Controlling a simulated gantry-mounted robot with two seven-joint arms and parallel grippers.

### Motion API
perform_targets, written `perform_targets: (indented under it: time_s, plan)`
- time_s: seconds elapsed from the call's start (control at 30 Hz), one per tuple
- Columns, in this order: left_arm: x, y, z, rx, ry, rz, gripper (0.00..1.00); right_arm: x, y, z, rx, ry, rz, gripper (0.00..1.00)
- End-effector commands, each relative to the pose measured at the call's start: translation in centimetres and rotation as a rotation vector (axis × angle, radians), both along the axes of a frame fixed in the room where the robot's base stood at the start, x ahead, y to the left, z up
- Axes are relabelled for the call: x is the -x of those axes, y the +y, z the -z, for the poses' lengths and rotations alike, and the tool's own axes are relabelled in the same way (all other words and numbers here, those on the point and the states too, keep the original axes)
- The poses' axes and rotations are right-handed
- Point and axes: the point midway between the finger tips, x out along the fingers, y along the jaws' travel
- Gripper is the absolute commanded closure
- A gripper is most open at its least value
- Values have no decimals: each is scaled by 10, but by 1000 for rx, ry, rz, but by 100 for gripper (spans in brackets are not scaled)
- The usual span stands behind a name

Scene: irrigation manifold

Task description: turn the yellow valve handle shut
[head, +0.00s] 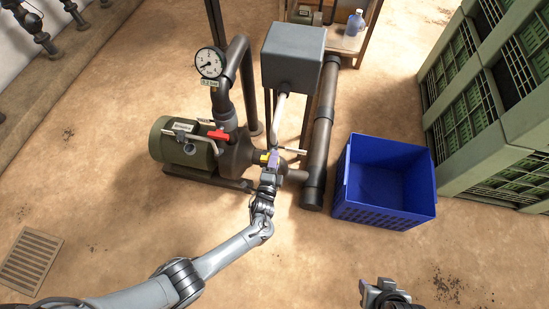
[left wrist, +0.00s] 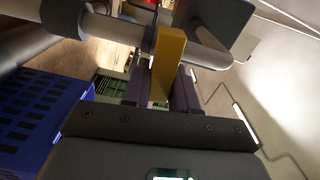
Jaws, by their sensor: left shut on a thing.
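The yellow valve handle (head: 262,157) sits on the pipework to the right of the pump, in the middle of the head view. In the left wrist view the handle (left wrist: 168,55) is a flat yellow bar with its lower end between my fingers. My left gripper (head: 271,161) is shut on it; its dark fingers (left wrist: 160,90) stand on either side of the bar. The gripper hides part of the valve in the head view. My right gripper (head: 380,288) is at the bottom edge, away from the pipes; its jaw opening is unclear.
A red handle (head: 219,135) sits close by on the green pump (head: 180,146), below a pressure gauge (head: 210,63). A grey box (head: 294,52) stands behind. A blue crate (head: 345,195) is to the right, with green crates (head: 480,100) beyond.

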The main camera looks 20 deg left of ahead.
Motion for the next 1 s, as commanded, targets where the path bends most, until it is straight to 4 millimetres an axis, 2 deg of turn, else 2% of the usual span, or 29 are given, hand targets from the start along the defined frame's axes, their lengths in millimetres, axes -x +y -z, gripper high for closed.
perform_targets:
  time_s: [0.3, 0.8, 0.83, 0.93, 1.0]
  plan:
    - [0, 1, 2, -104, 13, -2, 100, 0, 0, -2, 2, 1, -2, 57]
    - [0, 1, 2, -120, 15, -2, 100, 0, 2, -2, -7, 1, 5, 57]
    - [0, 1, 2, -120, 15, -2, 68, 0, 2, -2, -8, 1, 5, 57]
    - [0, 0, 2, -120, 15, -1, 53, 0, 2, -2, -8, 1, 5, 57]
    - [0, 0, 2, -119, 15, -1, 52, 0, 2, -2, -8, 1, 5, 57]
